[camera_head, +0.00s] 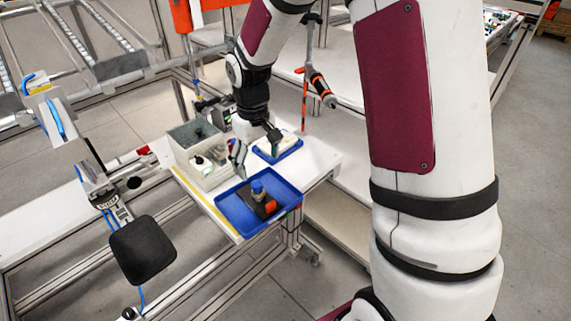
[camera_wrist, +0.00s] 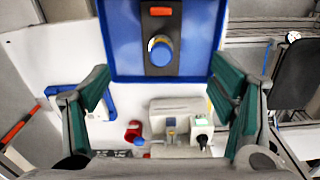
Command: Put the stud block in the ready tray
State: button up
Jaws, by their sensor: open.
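A dark block (camera_head: 265,206) with a blue round knob and an orange patch lies in the large blue tray (camera_head: 222,203); it also shows at the top of the wrist view (camera_wrist: 160,28). I cannot tell whether it is the stud block. A smaller blue tray (camera_head: 291,154) behind holds a pale piece. My gripper (camera_head: 256,150) is above the table, between the trays and beside the bin. In the wrist view my gripper (camera_wrist: 158,85) has its green fingers spread wide, with nothing between them. No label marks either tray as the ready tray.
A red round piece (camera_wrist: 133,132) is near the bin. Metal frames stand left, and a black pad (camera_head: 143,249) on an arm stands front left. White table shows between the trays.

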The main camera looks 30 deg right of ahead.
jog(key=s+r+m+t, duration=0.1)
jog(key=s+r+t, duration=0.2)
jog(key=s+r, duration=1.1)
jog(key=s+r+m+t, duration=0.1)
jog(key=s+r, duration=0.4)
jog(key=s, duration=0.5)
jog(key=shift+s+r+m+t, duration=0.3)
jog(key=shift+s+t, duration=0.05)
jog(key=shift+t, duration=0.05)
